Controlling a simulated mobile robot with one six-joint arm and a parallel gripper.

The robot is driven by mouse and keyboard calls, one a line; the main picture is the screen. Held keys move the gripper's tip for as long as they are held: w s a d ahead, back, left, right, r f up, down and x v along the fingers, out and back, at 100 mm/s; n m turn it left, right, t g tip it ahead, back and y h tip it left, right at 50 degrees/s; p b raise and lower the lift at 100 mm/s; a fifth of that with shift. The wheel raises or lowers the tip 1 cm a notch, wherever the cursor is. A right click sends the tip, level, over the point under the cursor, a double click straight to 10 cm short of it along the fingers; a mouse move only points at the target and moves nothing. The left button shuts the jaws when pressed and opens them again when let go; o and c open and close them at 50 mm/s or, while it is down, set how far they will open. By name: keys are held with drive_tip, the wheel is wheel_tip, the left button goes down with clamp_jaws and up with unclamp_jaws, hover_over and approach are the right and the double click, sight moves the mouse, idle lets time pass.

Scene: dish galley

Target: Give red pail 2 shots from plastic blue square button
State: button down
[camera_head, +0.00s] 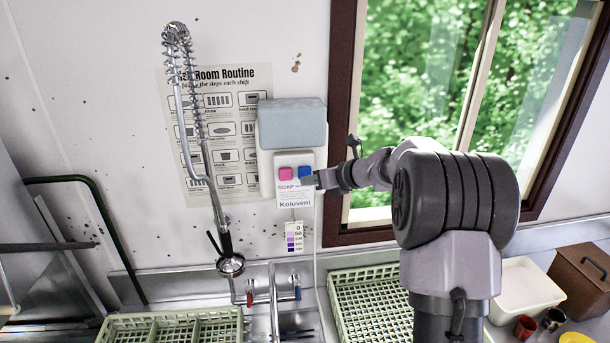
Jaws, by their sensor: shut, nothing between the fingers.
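A small red pail-like container (524,328) stands at the lower right, far from the dispenser, in front of a white tub. No pail shows under the dispenser. A label reading "SOAP" and "Koluvent" sits below the buttons.
A chrome spray hose (190,110) stands left of the dispenser. Green racks (370,302) lie below. The white tub (522,288), brown lidded box (580,278), a dark cup (553,319) and a yellow item (577,338) crowd the right. My arm covers part of the counter.

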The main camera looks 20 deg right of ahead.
drive_tip(key=shift+w, duration=0.1)
drive_tip(key=shift+w+d+p, duration=0.1)
drive_tip(key=shift+w+p, duration=0.25)
drive_tip(key=shift+w+d+r+p, duration=0.1)
drive_tip(key=shift+w+d+p, duration=0.05)
drive_tip(key=shift+w+p, duration=0.55)
idle(1.1)
drive_tip(key=shift+s, duration=0.15)
drive_tip(key=shift+s+a+b, duration=0.25)
drive_tip(key=shift+s+b, duration=0.65)
drive_tip(key=shift+s, duration=0.05)
drive_tip(key=shift+w, duration=0.1)
drive_tip(key=shift+w+d+p, duration=0.1)
drive_tip(key=shift+w+p, duration=0.15)
drive_tip(key=shift+p, duration=0.1)
